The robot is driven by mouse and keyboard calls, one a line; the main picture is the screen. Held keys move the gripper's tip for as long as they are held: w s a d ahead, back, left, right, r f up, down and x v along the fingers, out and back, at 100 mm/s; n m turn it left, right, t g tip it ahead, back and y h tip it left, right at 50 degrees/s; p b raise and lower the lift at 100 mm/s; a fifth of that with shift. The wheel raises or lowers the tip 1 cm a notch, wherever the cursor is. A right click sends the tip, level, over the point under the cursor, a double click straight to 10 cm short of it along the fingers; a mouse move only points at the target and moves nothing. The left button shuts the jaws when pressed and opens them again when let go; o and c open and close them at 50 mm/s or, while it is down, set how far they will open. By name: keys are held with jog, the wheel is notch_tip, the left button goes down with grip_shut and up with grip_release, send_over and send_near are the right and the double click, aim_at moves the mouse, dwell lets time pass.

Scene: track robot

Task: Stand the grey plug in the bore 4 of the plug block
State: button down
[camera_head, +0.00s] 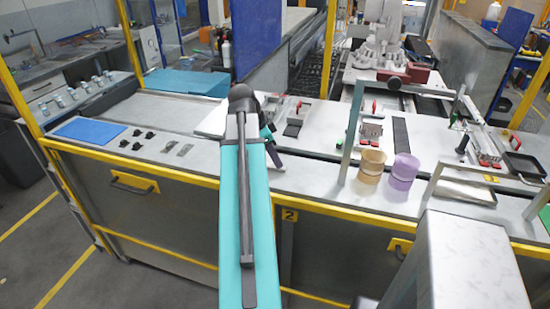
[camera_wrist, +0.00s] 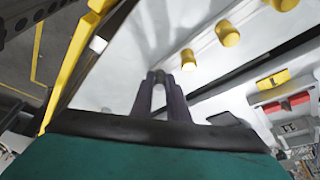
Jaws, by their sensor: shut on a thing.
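In the wrist view my gripper (camera_wrist: 160,78) is shut, its two dark fingers close together at the tips. A small dark grey end shows between the fingertips; it looks like the grey plug (camera_wrist: 160,74), mostly hidden by the fingers. Below the fingers is a pale, blurred surface.
A blue mat (camera_head: 90,129) and several small black parts (camera_head: 137,132) lie at left. A tan cup (camera_head: 371,167) and a purple cup (camera_head: 403,171) stand right of my arm. A grey frame (camera_head: 352,130) rises beside them. Yellow cylinders (camera_wrist: 228,34) show in the wrist view.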

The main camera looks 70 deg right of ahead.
jog(key=c, duration=1.6)
grip_release()
jog(key=shift+c, duration=0.2)
jog(key=shift+r, duration=0.15)
jog(key=b+v, duration=0.3)
jog(key=v, duration=1)
jog(key=shift+a+r, duration=0.15)
jog(key=shift+r, duration=0.1)
